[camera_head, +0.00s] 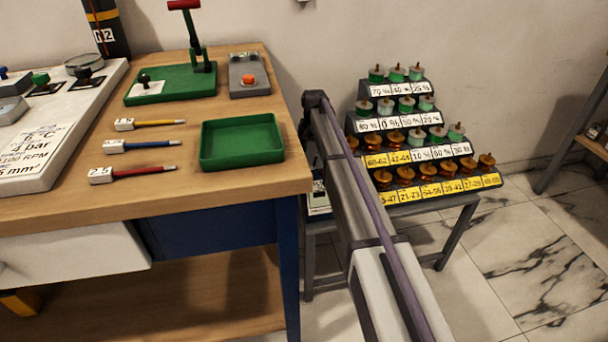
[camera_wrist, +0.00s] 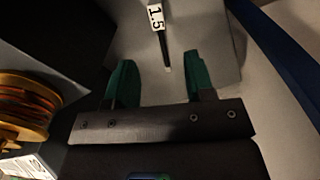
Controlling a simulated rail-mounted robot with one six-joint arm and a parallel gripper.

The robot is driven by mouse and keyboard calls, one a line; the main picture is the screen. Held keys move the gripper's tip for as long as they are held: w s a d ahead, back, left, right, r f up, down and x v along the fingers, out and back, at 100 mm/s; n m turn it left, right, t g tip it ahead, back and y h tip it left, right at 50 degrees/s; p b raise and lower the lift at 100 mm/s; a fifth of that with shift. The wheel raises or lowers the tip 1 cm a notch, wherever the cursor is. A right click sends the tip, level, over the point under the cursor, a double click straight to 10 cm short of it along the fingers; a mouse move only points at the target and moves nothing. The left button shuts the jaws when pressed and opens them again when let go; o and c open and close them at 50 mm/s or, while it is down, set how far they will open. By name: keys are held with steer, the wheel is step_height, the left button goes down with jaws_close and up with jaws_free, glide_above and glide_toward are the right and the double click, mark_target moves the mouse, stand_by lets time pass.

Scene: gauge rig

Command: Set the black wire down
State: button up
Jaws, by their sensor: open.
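The black wire (camera_wrist: 164,48) shows in the wrist view, with a white tag reading 1.5 at its upper end. It appears to lie on a pale grey surface, its lower tip near the gap between the green fingertips. My gripper (camera_wrist: 160,70) is open, with one finger on each side of that gap and neither touching the wire. The head view shows my arm reaching down beside the table, but the gripper and black wire are hidden there.
The wooden table (camera_head: 245,75) carries yellow (camera_head: 160,124), blue (camera_head: 155,144) and red (camera_head: 145,171) wires and a green tray (camera_head: 204,161). A stepped rack (camera_head: 392,88) of spools stands right of my arm. In the wrist view, a copper-coloured spool (camera_wrist: 25,105) is close at left.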

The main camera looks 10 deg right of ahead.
mark_target(313, 167)
step_height(313, 167, down, 9)
steer(key=b, duration=0.7)
steer(key=shift+r, duration=0.35)
steer(key=shift+s, duration=0.1)
jaws_close()
